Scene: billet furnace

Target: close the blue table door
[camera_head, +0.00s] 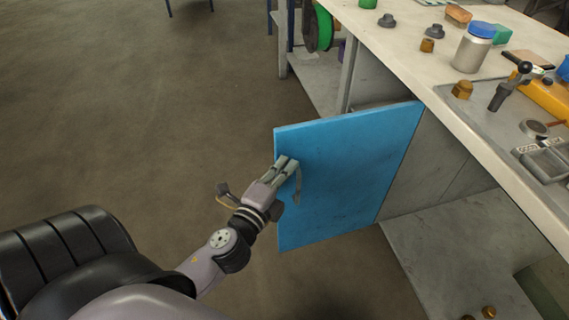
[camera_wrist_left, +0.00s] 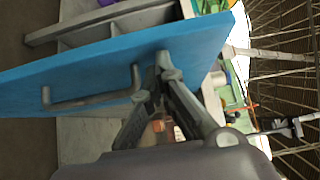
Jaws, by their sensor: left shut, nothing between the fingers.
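The blue table door (camera_head: 350,170) stands open, swung out from the workbench, with its hinge side at the right by the cabinet. A grey bar handle (camera_head: 297,185) is on its outer face near the free edge. My left gripper (camera_head: 288,163) is shut and empty, at the door's face beside the upper end of the handle. The left wrist view shows the blue door (camera_wrist_left: 190,45), its handle (camera_wrist_left: 92,100) and my left gripper (camera_wrist_left: 160,62) close to the door face. I cannot tell whether the fingertips touch it. My right gripper is not in view.
A green reel (camera_head: 322,28) is at the back. The floor (camera_head: 130,110) at left is clear.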

